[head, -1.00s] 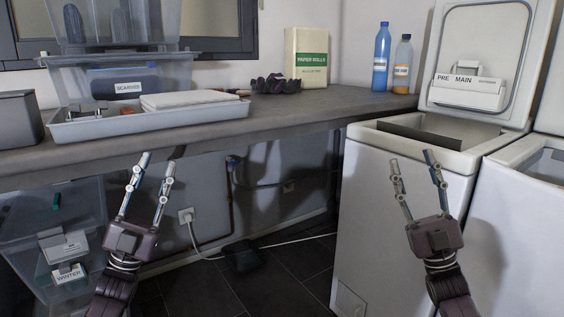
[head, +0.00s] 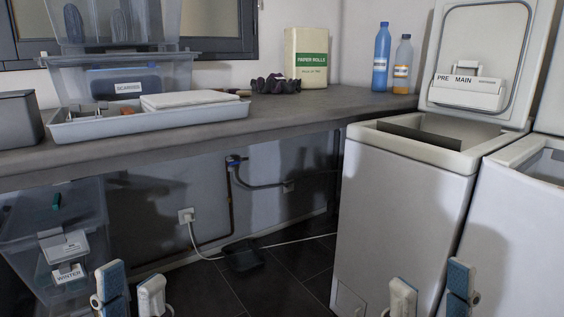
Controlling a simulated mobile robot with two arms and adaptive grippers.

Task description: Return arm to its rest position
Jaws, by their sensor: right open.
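Only the fingertips of my two grippers show, at the bottom edge of the head view; my arms and wrists are out of the picture. My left gripper (head: 131,290) has its two fingers apart with nothing between them, low in front of the storage boxes under the counter. My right gripper (head: 431,289) is open and empty, low in front of the near toploader (head: 400,215). Neither gripper appears to touch anything.
The near toploader's lid (head: 478,50) stands open. A second toploader (head: 530,240) is at the right. Clear boxes (head: 60,225) stand under the counter; dark floor lies between.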

